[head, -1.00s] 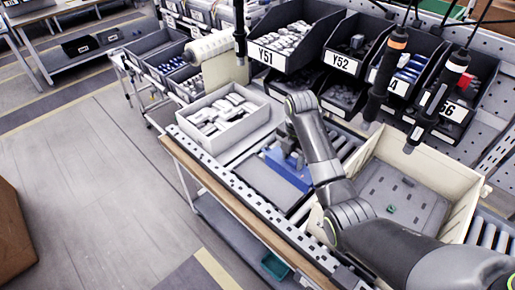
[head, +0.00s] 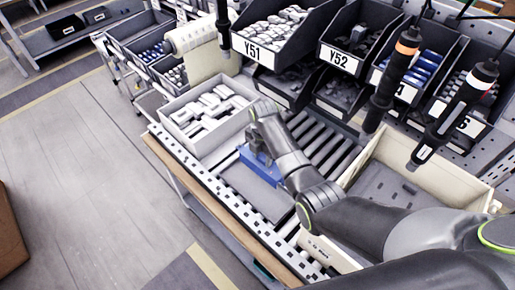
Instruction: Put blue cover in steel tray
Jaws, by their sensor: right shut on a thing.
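The blue cover (head: 262,166) is at the far edge of a flat grey tray-like surface (head: 252,194), on the roller bench. I take this surface to be the steel tray, but its rim is hard to make out. My right gripper (head: 259,152) points down at the cover and is shut on it. The fingertips are small and partly hidden by the wrist. I cannot tell whether the cover touches the surface under it. My left gripper is not in view.
A white bin (head: 205,122) of pale parts stands left of the gripper. A beige crate (head: 440,169) stands to the right, partly behind my arm. Dark labelled bins (head: 268,47) line the back. Two hanging screwdrivers (head: 392,80) are above the right side. Rollers (head: 322,139) lie bare behind the arm.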

